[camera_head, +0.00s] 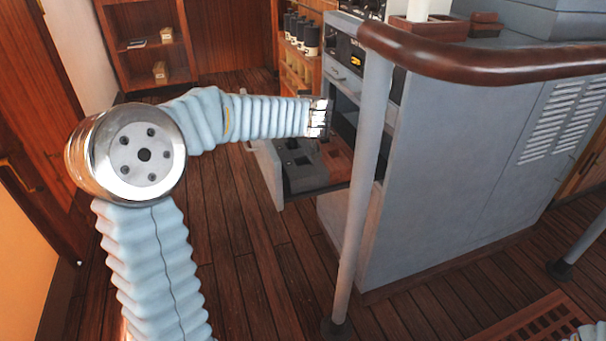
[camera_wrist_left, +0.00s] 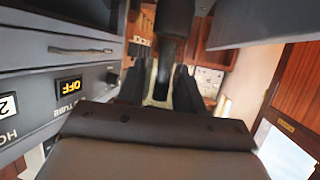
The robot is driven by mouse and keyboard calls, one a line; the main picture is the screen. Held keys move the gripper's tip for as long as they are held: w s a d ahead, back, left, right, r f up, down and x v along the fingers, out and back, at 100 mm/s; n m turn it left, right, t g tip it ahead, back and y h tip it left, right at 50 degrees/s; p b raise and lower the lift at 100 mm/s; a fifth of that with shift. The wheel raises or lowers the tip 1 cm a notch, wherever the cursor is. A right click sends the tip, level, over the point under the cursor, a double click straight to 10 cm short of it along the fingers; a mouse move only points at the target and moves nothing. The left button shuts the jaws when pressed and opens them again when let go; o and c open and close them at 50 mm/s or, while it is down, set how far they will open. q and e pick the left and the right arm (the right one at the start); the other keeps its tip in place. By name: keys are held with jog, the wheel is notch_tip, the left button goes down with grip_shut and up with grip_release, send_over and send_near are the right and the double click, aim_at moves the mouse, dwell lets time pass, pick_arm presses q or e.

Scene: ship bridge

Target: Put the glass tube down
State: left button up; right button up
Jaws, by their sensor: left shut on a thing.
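My left gripper (camera_head: 320,118) is at the end of my left arm, in front of the grey console (camera_head: 450,170) and above an open drawer (camera_head: 310,175). In the left wrist view its two dark fingers (camera_wrist_left: 160,88) are close around a slim, dark, tube-like thing, which I take for the glass tube (camera_wrist_left: 174,25). The tube runs up to the top edge of that view. Its glass cannot be made out, and it cannot be told apart in the head view. My right gripper is out of view.
A grey post (camera_head: 363,180) and a brown handrail (camera_head: 480,68) stand in front of the console, right of my left gripper. Black canisters (camera_head: 310,38) sit on a wooden shelf behind. The wooden floor (camera_head: 250,260) is clear. A console panel (camera_wrist_left: 70,85) is close on the left in the wrist view.

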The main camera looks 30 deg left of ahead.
pick_arm(q)
notch_tip(320, 180, down, 11)
jog(key=b, duration=0.4)
jog(key=shift+r, duration=0.15)
jog(key=shift+f, duration=0.2)
jog(key=o, duration=1)
jog(key=shift+o, duration=0.2)
jog(key=shift+r, duration=0.1)
